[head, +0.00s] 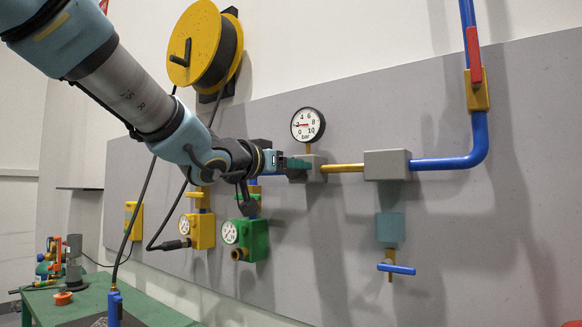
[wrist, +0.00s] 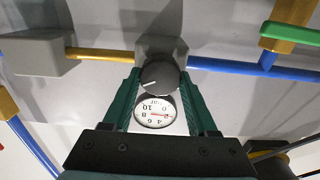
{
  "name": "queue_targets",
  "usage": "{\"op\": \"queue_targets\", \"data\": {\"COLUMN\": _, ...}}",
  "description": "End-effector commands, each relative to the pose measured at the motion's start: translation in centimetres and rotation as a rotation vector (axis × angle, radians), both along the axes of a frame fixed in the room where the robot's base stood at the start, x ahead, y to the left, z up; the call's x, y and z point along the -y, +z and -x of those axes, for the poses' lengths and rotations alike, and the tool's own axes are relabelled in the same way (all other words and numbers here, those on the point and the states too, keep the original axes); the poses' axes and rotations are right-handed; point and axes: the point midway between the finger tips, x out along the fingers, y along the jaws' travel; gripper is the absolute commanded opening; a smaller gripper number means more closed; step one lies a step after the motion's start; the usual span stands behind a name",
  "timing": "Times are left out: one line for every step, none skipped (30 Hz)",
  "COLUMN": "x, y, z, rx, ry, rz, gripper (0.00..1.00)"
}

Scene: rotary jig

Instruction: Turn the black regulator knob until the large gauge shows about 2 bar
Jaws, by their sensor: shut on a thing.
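The black regulator knob (wrist: 160,72) sits on the grey regulator block (head: 314,170) on the wall panel. A pale line shows on the knob's face. My gripper (wrist: 161,80) has its green fingers on both sides of the knob, shut on it. In the head view my gripper (head: 299,163) reaches the block from the left and hides the knob. The large gauge (head: 308,124) stands above the block. Its red needle points left, between 0 and 4, around the 2 position. The gauge (wrist: 155,112) appears upside down between my fingers in the wrist view.
A yellow pipe runs right to another grey block (head: 387,165) and a blue pipe (head: 445,163). A blue-handled valve (head: 396,268) hangs below. Yellow (head: 203,232) and green (head: 253,240) units with small gauges lie below my wrist. A yellow hose reel (head: 203,45) is above.

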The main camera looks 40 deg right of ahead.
Motion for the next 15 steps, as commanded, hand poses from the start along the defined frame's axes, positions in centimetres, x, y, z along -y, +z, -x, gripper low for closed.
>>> {"op": "queue_targets", "data": {"x": -0.01, "y": -0.01, "z": -0.01, "rx": 0.0, "ry": 0.0, "rz": 0.0, "gripper": 0.03}}
{"op": "queue_targets", "data": {"x": -0.01, "y": -0.01, "z": -0.01, "rx": 0.001, "ry": 0.0, "rz": 0.0, "gripper": 0.03}}
{"op": "queue_targets", "data": {"x": -0.01, "y": -0.05, "z": -0.01, "rx": 0.008, "ry": 0.0, "rz": -0.002, "gripper": 0.03}}
{"op": "queue_targets", "data": {"x": -0.01, "y": -0.09, "z": -0.01, "rx": 0.018, "ry": 0.0, "rz": -0.005, "gripper": 0.03}}
{"op": "queue_targets", "data": {"x": -0.01, "y": -0.14, "z": -0.01, "rx": 0.032, "ry": 0.0, "rz": -0.008, "gripper": 0.03}}
{"op": "queue_targets", "data": {"x": -0.01, "y": -0.19, "z": 0.0, "rx": 0.057, "ry": 0.001, "rz": -0.015, "gripper": 0.03}}
{"op": "queue_targets", "data": {"x": -0.01, "y": -0.21, "z": 0.0, "rx": 0.076, "ry": 0.001, "rz": -0.02, "gripper": 0.03}}
{"op": "queue_targets", "data": {"x": -0.01, "y": -0.19, "z": 0.01, "rx": 0.094, "ry": 0.001, "rz": -0.026, "gripper": 0.03}}
{"op": "queue_targets", "data": {"x": 0.01, "y": -0.13, "z": 0.02, "rx": 0.107, "ry": 0.001, "rz": -0.029, "gripper": 0.03}}
{"op": "queue_targets", "data": {"x": 0.01, "y": -0.08, "z": 0.02, "rx": 0.11, "ry": 0.001, "rz": -0.03, "gripper": 0.03}}
{"op": "queue_targets", "data": {"x": 0.01, "y": -0.05, "z": 0.02, "rx": 0.11, "ry": 0.001, "rz": -0.03, "gripper": 0.03}}
{"op": "queue_targets", "data": {"x": 0.01, "y": -0.04, "z": 0.02, "rx": 0.109, "ry": 0.0, "rz": -0.03, "gripper": 0.03}}
{"op": "queue_targets", "data": {"x": 0.01, "y": -0.04, "z": 0.02, "rx": 0.109, "ry": 0.0, "rz": -0.03, "gripper": 0.03}}
{"op": "queue_targets", "data": {"x": 0.01, "y": -0.04, "z": 0.02, "rx": 0.109, "ry": 0.0, "rz": -0.03, "gripper": 0.03}}
{"op": "queue_targets", "data": {"x": 0.01, "y": -0.04, "z": 0.03, "rx": 0.109, "ry": 0.0, "rz": -0.03, "gripper": 0.03}}
